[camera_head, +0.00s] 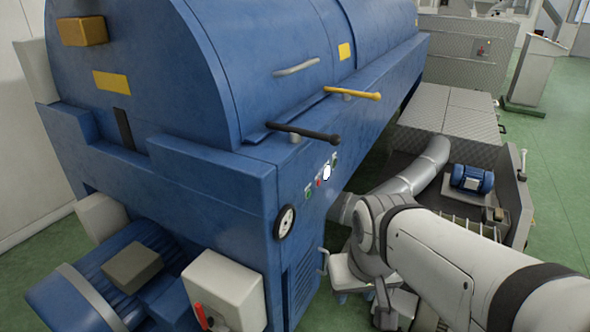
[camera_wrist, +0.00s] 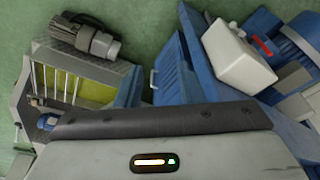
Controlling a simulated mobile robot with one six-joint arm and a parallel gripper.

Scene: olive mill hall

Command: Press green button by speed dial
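The black-rimmed speed dial with a white face (camera_head: 285,222) is on the front face of the blue machine (camera_head: 222,185) in the head view. The nearest green button (camera_head: 308,192) is small and sits just up and right of the dial. My arm comes in from the lower right, and its end is right of and below the button, apart from it. A small grey part low at the arm's end seems to be my gripper (camera_head: 385,307). Its fingers are too small to read. The wrist view shows neither the button nor the dial clearly.
A red button (camera_head: 319,183), a white round part (camera_head: 327,171) and another green button (camera_head: 336,160) continue the row. Black (camera_head: 303,132) and yellow (camera_head: 352,93) levers stick out above. A grey pipe (camera_head: 420,165) and blue motor (camera_head: 472,179) lie right. Green floor (camera_head: 560,160) is clear farther right.

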